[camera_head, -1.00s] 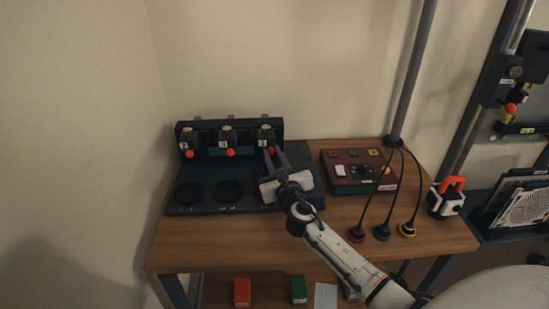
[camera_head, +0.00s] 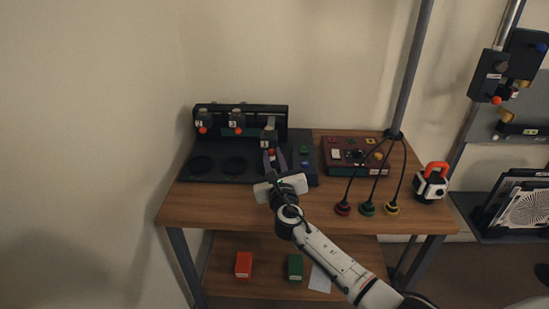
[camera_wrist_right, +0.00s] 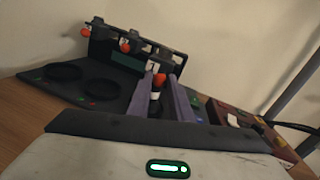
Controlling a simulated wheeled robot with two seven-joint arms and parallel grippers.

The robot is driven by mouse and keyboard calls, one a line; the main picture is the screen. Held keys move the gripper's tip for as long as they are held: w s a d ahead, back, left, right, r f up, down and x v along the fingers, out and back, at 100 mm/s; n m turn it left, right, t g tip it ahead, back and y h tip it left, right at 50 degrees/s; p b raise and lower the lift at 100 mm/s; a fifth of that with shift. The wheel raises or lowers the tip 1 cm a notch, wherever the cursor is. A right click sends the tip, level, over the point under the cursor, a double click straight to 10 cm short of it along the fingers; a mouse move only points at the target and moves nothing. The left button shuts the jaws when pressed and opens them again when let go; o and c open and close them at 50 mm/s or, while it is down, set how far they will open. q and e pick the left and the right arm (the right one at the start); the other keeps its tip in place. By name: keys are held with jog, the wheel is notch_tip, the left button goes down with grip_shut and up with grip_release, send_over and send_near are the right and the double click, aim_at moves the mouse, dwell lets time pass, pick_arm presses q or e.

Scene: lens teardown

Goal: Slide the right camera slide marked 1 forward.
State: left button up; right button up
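The black camera rig (camera_head: 250,109) stands at the back left of the wooden table. Its right camera slide, marked 1 (camera_head: 268,136), sits lower and nearer to me than the slides marked 2 (camera_head: 203,117) and 3 (camera_head: 237,119). My right gripper (camera_head: 273,157) reaches it from the front, its fingers on either side of the slide's orange-red knob. In the right wrist view, the knob of slide 1 (camera_wrist_right: 159,79) sits between the fingertips of my right gripper (camera_wrist_right: 160,84), which look closed on it. My left gripper is not in view.
The rig's black base has round recesses (camera_head: 234,166). A dark red control box (camera_head: 345,170) stands to the right, with cables and coloured plugs (camera_head: 368,209) in front. An orange-handled device (camera_head: 431,188) is at the table's right end. The front left tabletop (camera_head: 205,202) is clear.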

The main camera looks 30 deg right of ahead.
jog(key=o, duration=0.4)
jog(key=shift+s+a, duration=0.1)
jog(key=shift+s, duration=0.05)
jog(key=p+v, duration=0.1)
jog(key=v, duration=0.9)
jog(key=shift+s+a, duration=0.1)
